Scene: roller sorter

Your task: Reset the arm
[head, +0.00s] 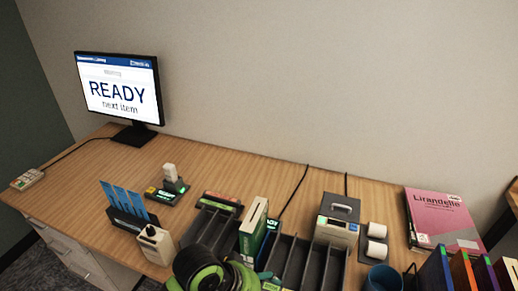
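A black and green rounded part (205,270), which looks like a piece of my arm, shows at the bottom edge, left of the middle. No fingertips can be made out on it, so I cannot tell whether a gripper there is open or shut. A green book with a pale edge (253,228) stands upright just beyond this part. I cannot tell whether anything touches or holds the book. No other gripper is visible.
A monitor (119,90) reading "READY next item" stands at the back left. Dark slotted trays (296,264) fill the front middle. A grey box device (337,219), a pink book (443,217) and a blue mug (383,279) are at right.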

